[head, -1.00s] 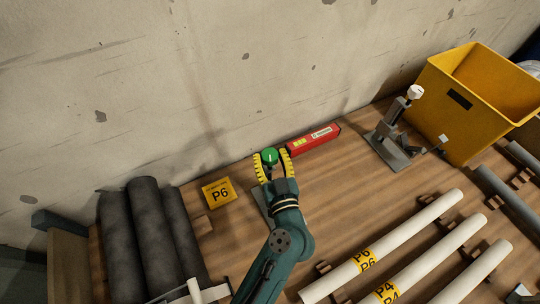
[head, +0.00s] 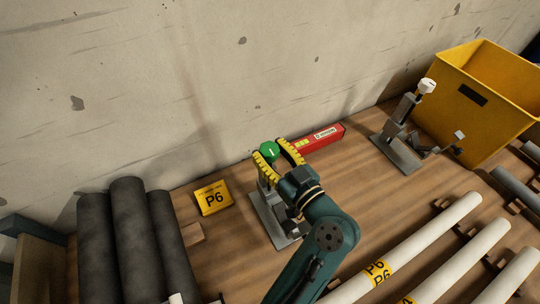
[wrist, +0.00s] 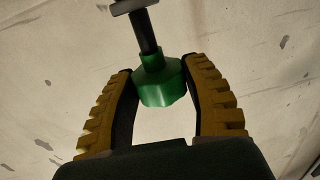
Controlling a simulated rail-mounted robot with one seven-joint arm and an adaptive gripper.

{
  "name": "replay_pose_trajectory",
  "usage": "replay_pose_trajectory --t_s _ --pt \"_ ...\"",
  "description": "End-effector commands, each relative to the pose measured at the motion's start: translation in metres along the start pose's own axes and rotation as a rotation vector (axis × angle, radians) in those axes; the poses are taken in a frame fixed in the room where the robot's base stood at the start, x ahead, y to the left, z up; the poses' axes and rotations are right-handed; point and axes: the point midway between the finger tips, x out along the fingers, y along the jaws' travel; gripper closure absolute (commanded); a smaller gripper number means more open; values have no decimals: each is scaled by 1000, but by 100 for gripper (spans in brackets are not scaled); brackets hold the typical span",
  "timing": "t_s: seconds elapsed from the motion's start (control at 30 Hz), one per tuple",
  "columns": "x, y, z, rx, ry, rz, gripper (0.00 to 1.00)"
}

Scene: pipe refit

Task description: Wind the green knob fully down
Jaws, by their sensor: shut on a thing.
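The green knob (head: 269,151) sits on top of a grey clamp stand (head: 270,218) on the bench, near the wall. My gripper (head: 270,149) is shut on the green knob, its yellow ridged fingers on either side. In the wrist view the faceted green knob (wrist: 160,82) is between the fingertips (wrist: 155,68), with a dark screw shaft (wrist: 143,32) running from it to a grey bar at the top edge. My wrist hides part of the stand.
A red box (head: 318,138) lies close behind my gripper. A yellow P6 sign (head: 213,197) and dark rolls (head: 133,240) are left. A second stand with a white knob (head: 427,86) and a yellow crate (head: 485,125) are right. White pipes (head: 445,222) lie in front.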

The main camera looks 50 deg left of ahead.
Motion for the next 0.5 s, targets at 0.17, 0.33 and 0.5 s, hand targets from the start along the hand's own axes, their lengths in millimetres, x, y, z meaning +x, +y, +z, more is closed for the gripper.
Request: replay_pose_trajectory --t_s 0.17,0.33,0.5 --pt "0 0 2 4 -4 1 87" --pt "0 0 1 3 -3 2 22" --pt "0 0 1 2 -2 2 22"
